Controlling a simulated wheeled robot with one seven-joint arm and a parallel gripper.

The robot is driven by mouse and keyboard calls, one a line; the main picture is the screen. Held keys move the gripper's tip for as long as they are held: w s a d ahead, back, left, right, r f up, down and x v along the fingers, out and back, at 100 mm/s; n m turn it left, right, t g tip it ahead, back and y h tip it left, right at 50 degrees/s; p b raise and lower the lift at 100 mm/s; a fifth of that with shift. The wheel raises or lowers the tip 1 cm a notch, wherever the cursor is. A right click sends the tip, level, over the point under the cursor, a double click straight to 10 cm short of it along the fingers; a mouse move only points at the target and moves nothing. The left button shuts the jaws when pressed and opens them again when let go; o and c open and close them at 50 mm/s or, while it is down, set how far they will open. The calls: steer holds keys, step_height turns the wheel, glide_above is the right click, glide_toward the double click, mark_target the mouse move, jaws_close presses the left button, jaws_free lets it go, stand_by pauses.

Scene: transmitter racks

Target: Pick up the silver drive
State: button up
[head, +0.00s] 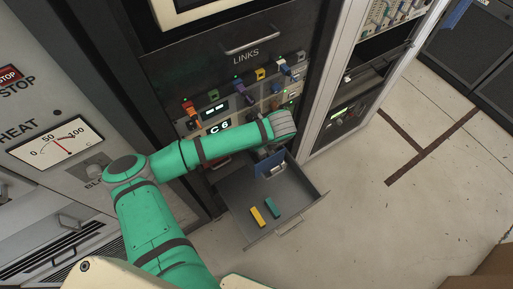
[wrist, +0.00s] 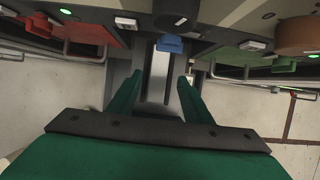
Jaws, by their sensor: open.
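I cannot pick out the silver drive with certainty in either view. Several coloured drives sit in the rack panel under the word LINKS, among them an orange one (head: 190,108) and a purple one (head: 240,89). A yellow drive (head: 257,217) and a teal drive (head: 271,207) lie in the open grey drawer (head: 233,226). My gripper (wrist: 160,80) is open, its two green fingers apart with no drive visibly held between them. In the head view my wrist is in front of the lower panel, above the drawer's back, and hides part of the panel.
The drawer juts out under my arm. A white-framed rack (head: 325,95) stands at right. Open floor (head: 380,190) lies to the right of the drawer.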

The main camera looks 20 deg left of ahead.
steer(key=x, duration=0.4)
steer(key=shift+s+a+f, duration=0.1)
steer(key=shift+a, duration=0.05)
steer(key=shift+a+f, duration=0.1)
steer(key=shift+f, duration=0.25)
steer(key=shift+w+f, duration=0.1)
steer(key=shift+w, duration=0.1)
steer(key=shift+s, duration=0.1)
steer(key=c, duration=0.7)
jaws_close()
